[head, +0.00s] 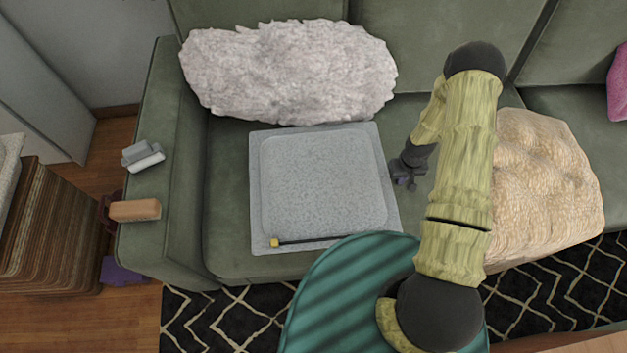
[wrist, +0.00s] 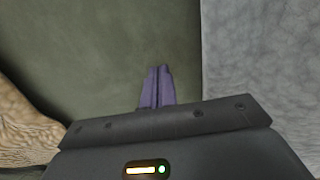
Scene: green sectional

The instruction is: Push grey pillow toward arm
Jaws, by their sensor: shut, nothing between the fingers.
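The fluffy light grey pillow (head: 290,72) leans along the sofa backrest at the left end of the seat. The green sofa arm (head: 185,150) is just left of it. My gripper (head: 404,180) is low over the seat, right of and in front of the pillow, apart from it. In the wrist view its fingers (wrist: 156,88) are together and empty, with bare green seat beyond them. A grey speckled surface fills the right of that view; it appears to be the flat square tray.
The flat grey square tray (head: 255,190) lies on the seat before the pillow, with a thin black stick (head: 315,240) on it. A cream pillow (head: 545,185) lies right of my arm. A teal ribbed round top (head: 325,300) stands in front. Small items rest on the sofa arm.

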